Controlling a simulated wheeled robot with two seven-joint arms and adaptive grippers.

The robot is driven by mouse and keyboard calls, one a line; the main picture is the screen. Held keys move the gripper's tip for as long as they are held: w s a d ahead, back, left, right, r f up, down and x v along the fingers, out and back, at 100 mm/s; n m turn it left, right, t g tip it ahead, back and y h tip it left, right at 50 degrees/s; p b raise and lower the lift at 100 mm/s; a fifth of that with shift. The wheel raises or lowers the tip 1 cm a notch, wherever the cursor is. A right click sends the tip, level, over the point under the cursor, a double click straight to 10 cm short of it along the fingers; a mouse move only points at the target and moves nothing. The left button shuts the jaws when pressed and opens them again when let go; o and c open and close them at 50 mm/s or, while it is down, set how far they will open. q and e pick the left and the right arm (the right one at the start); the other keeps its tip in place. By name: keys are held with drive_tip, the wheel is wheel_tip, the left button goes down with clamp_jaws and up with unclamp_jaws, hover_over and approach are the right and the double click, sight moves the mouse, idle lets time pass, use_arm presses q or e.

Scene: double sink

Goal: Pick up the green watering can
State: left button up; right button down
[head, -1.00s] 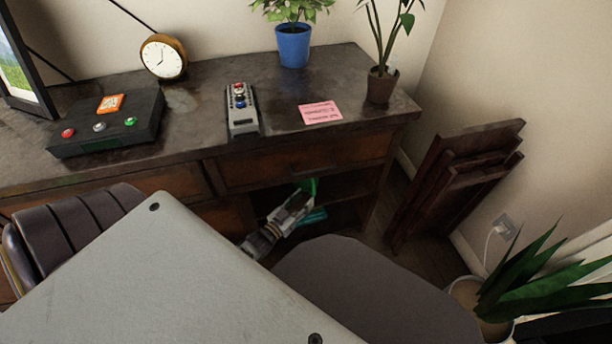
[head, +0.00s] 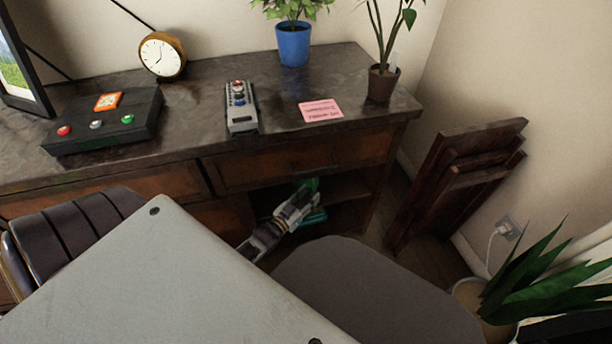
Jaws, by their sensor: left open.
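A small green piece (head: 311,185), likely part of the green watering can, shows in the open shelf of the wooden desk, at the tip of my left gripper. The rest of it is hidden behind the gripper or in the dark shelf. My left gripper (head: 302,197) reaches into the shelf opening and is open. Its fingers are small and overlap the green piece, so I cannot tell whether they touch it. My right gripper is not in view.
A teal object (head: 316,217) lies in the shelf beside my gripper. The desk (head: 190,125) holds a button box (head: 105,122), a clock (head: 163,56), a remote (head: 241,108), a pink note (head: 320,111) and two potted plants. Dark wooden panels (head: 455,185) lean at the right wall.

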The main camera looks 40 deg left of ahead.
sight(314, 193)
use_arm(q)
drive_tip(key=shift+w+f+b, duration=0.15)
drive_tip(key=shift+w+b, duration=0.2)
drive_tip(key=shift+w, duration=0.3)
drive_tip(key=shift+w+d+b, duration=0.15)
drive_tip(key=shift+w+b, duration=0.25)
drive_tip(key=shift+w, duration=0.6)
drive_tip(key=shift+c, duration=0.5)
clamp_jaws()
drive_tip(key=shift+r, duration=0.2)
